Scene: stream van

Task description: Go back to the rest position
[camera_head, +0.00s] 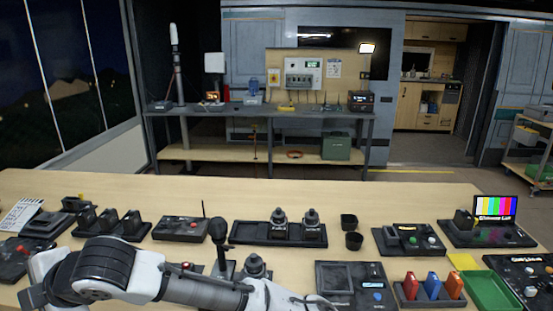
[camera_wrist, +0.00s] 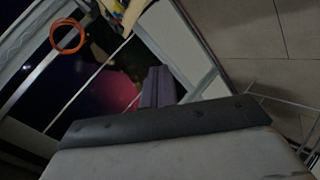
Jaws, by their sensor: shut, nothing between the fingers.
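My arm (camera_head: 130,272) lies low across the bottom of the head view, in front of the table's near side. It runs from the lower left to the lower middle, and its far end leaves the picture at the bottom edge. My gripper (camera_wrist: 157,86) shows in the wrist view as grey fingers close together beyond the dark, wide hand edge. It is shut, with nothing seen between the fingers. The wrist view is tilted and shows floor and van structure behind the fingers.
The wooden table (camera_head: 130,187) holds several black devices, two dark cups (camera_head: 349,221), coloured blocks (camera_head: 432,287) and a green tray (camera_head: 490,290). My arm hides part of its near side. A microphone-like stand (camera_head: 218,231) rises close behind my arm. A workbench (camera_head: 225,113) stands at the back.

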